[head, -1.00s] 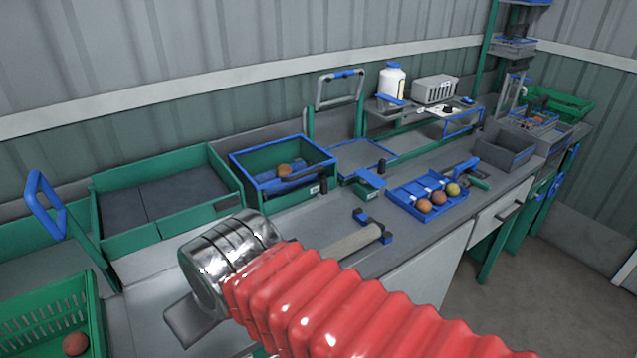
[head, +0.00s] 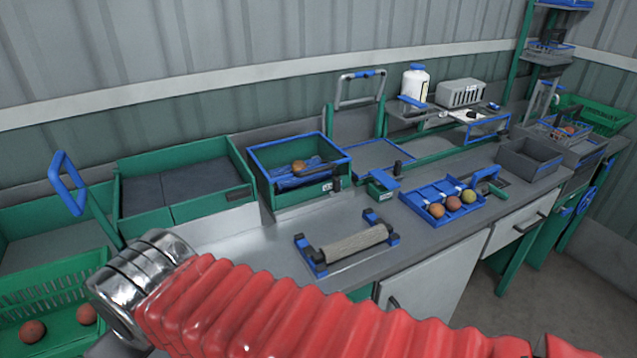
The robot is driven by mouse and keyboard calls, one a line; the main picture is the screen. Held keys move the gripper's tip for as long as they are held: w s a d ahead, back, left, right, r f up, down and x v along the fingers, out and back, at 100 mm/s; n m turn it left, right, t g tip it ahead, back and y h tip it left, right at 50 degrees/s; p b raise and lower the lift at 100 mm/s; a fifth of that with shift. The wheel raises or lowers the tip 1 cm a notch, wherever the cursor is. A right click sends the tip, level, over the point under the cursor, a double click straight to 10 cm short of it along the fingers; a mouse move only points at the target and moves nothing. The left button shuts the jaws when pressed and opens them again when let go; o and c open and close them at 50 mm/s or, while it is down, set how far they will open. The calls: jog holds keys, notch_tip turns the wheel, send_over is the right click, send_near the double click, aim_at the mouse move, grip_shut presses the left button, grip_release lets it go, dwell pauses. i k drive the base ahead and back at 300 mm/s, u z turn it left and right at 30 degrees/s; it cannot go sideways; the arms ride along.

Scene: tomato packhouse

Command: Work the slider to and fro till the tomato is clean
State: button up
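A tomato (head: 298,165) sits inside a green box with a blue rim (head: 262,172) at the back of the bench. A blue piece lies at the tomato's front. A dark bar with an upright black knob (head: 337,184), which looks like the slider, runs beside the tomato to the box's right front edge. I cannot tell whether the tomato is clean. My arm comes in from the lower right and ends in a shiny metal cuff at the lower left, well apart from the box. My gripper's fingers do not show, so what they hold is hidden.
A roller on a blue-ended stand (head: 354,244) lies on the bench in front of the box. A blue tray (head: 424,216) with three tomatoes stands to the right. A green tray (head: 190,213) is left of the box. A green crate (head: 22,309) holds tomatoes at lower left.

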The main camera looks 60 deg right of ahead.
aim_at(336, 189)
jog(key=u, duration=0.5)
jog(key=k, duration=1.15)
jog(key=z, duration=1)
jog(key=i, duration=1)
jog(key=z, duration=0.1)
